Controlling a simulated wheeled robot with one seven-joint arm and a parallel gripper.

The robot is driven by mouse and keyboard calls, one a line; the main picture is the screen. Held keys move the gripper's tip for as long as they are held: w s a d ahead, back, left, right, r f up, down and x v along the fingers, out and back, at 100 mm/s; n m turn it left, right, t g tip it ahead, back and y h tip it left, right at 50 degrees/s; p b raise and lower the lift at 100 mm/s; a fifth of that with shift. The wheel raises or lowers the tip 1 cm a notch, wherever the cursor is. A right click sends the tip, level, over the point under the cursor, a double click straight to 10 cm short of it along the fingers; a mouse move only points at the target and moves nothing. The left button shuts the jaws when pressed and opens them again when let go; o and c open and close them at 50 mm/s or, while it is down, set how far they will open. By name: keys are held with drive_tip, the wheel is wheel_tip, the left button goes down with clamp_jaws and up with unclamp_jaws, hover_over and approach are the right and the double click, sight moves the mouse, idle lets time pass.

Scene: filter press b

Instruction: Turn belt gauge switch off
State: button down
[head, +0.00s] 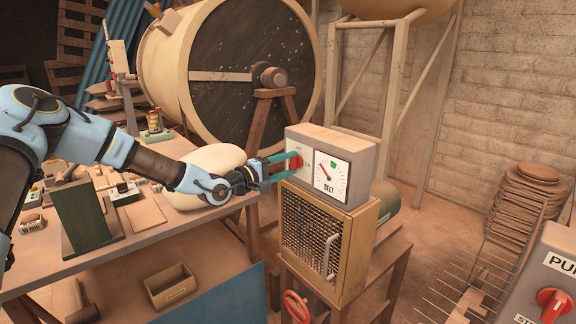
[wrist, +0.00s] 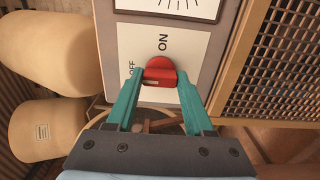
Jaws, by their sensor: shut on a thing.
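The belt gauge box (head: 365,160) is a grey box with a white dial (head: 331,180) marked BELT, a red needle and a green patch. Left of the dial is a red switch knob (head: 296,162), which also shows in the wrist view (wrist: 160,70) on a white plate marked ON and OFF. My gripper (head: 284,166) reaches in from the left; its teal fingers (wrist: 158,78) lie on both sides of the knob and are shut on it. Which label the knob points to is hard to tell. The fingers partly hide the knob in the head view.
The box stands on a cabinet with a mesh front (head: 310,235) and a handle. A workbench (head: 150,235) with a pale sack (head: 212,160) and small items is at left. A large drum (head: 170,65) stands behind. A grey PU-labelled panel (head: 545,270) is at lower right.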

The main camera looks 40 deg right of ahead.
idle(0.4)
drive_tip(key=shift+c, duration=1.4)
unclamp_jaws()
drive_tip(key=a+b, duration=0.2)
drive_tip(key=a, duration=0.9)
drive_tip(key=shift+w, duration=0.35)
